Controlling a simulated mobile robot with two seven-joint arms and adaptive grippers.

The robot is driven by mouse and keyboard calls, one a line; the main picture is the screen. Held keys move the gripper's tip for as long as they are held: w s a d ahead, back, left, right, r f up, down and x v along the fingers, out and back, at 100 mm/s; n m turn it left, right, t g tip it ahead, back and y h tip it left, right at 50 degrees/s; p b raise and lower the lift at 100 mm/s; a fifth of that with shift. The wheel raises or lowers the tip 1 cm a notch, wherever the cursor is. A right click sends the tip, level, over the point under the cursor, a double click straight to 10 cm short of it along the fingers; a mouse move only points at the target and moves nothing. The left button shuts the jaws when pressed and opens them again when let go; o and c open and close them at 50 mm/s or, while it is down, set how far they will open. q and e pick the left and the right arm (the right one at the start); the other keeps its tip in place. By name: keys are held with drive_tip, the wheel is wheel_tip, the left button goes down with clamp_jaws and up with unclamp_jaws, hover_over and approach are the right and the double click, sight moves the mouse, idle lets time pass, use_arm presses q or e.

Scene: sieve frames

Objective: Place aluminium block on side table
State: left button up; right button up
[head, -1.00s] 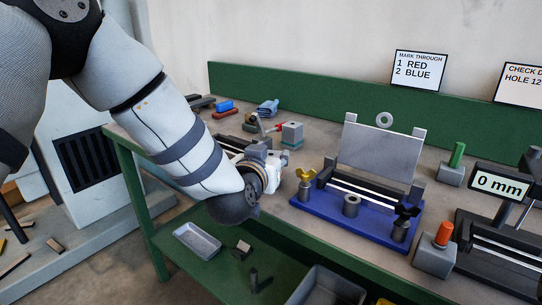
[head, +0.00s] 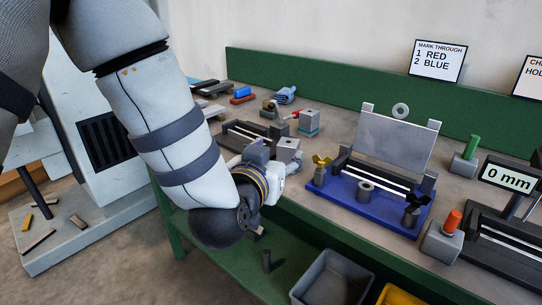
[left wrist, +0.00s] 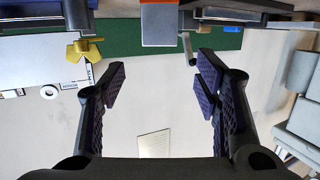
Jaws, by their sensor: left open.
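A small grey metal block (head: 288,149) with a dark hole stands on the bench (head: 345,118), just beyond my left gripper (head: 275,182); it looks like the aluminium block. In the left wrist view, my left gripper (left wrist: 162,75) has its two dark fingers wide apart with nothing between them. A grey block face (left wrist: 162,24) with a red-orange edge is beyond the fingertips, near the picture's top centre; I cannot tell surely whether it is the same block. The fingertips are mostly hidden in the head view. I cannot pick out the side table with certainty.
A blue fixture (head: 345,204) with a yellow knob (head: 321,161) stands right of the gripper. A vise (head: 247,136) and another grey block (head: 309,122) are behind it. Bins (head: 333,280) sit below. A low grey platform (head: 100,222) with scraps lies left.

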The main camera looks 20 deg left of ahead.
use_arm(q)
drive_tip(key=s+a+f+g, duration=0.1)
drive_tip(key=s+f+g, duration=0.3)
drive_tip(key=s+f, duration=0.5)
drive_tip(key=s+a+f+g, duration=0.1)
drive_tip(key=s+f+g, duration=0.35)
drive_tip(key=f, duration=0.85)
drive_tip(key=s+a+f+g, duration=0.1)
drive_tip(key=s+f+g, duration=0.2)
drive_tip(key=s, duration=0.6)
drive_tip(key=s+a+f+g, duration=0.1)
drive_tip(key=s+f+g, duration=0.2)
drive_tip(key=s, duration=0.6)
drive_tip(key=s+a+f+g, duration=0.1)
drive_tip(key=s+f+g, duration=0.2)
drive_tip(key=s+f, duration=0.3)
drive_tip(key=s, duration=0.3)
drive_tip(key=shift+s+a+h, duration=0.3)
drive_tip(key=shift+s+a, duration=0.05)
